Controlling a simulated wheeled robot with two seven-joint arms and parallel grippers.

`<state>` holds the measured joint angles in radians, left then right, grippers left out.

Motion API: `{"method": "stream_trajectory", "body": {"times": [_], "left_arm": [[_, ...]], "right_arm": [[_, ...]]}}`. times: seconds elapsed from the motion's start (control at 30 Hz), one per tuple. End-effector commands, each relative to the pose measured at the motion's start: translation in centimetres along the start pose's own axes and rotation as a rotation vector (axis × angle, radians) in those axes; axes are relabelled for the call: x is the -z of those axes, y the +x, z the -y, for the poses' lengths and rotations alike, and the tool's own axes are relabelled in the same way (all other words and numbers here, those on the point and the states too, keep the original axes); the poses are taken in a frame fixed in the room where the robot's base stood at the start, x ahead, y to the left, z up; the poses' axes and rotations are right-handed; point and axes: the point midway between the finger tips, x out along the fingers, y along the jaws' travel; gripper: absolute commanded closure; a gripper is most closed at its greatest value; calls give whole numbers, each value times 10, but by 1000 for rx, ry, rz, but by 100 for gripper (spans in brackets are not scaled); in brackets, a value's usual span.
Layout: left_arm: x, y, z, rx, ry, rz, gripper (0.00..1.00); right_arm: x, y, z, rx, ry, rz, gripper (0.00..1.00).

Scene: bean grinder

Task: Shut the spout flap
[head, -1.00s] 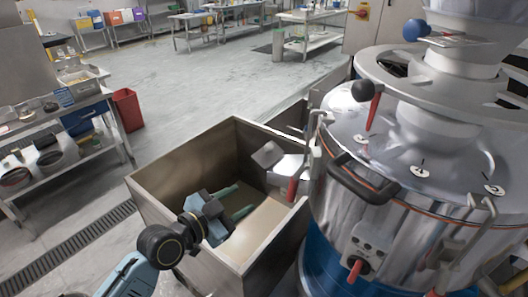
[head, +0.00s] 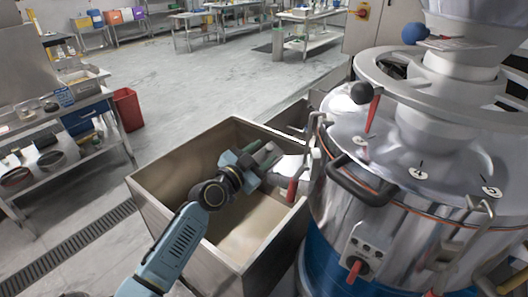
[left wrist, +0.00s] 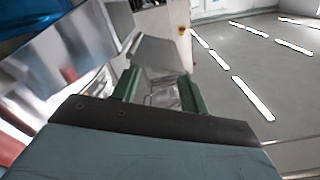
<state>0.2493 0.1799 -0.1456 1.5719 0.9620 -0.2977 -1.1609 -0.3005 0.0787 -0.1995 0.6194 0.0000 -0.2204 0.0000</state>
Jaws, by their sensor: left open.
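The grinder (head: 400,190) is a large polished steel drum on the right with a short spout (head: 288,166) on its left side. The spout flap is a grey plate at the spout's mouth; it shows in the left wrist view (left wrist: 160,53) just ahead of my fingers. In the head view my gripper largely covers it. My left gripper (head: 268,157) is open, its green fingers pointing at the flap, one on each side in the left wrist view (left wrist: 157,88). I cannot tell whether they touch it. My right gripper is not in view.
A deep open steel bin (head: 160,185) stands under the spout, and my left arm reaches over it. A lever with a red grip (head: 292,190) is close beside the spout. A steel bench (head: 85,150) and a red bin (head: 127,108) stand at the left.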

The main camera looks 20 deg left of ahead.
Motion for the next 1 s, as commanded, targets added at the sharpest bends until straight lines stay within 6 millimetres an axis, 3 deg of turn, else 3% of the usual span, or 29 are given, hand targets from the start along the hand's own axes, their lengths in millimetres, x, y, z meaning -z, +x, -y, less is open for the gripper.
{"method": "stream_trajectory", "body": {"times": [0.13, 0.47, 0.77, 1.0], "left_arm": [[0, 10, 0, 0, 0, 0, 56], [0, 13, 0, -1, 1, 0, 58], [0, 12, 0, -1, 1, 0, 97], [-1, 12, 0, -1, -15, 0, 100]], "right_arm": [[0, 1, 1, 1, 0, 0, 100], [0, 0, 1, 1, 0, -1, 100], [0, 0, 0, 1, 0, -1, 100], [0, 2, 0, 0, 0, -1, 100]]}}
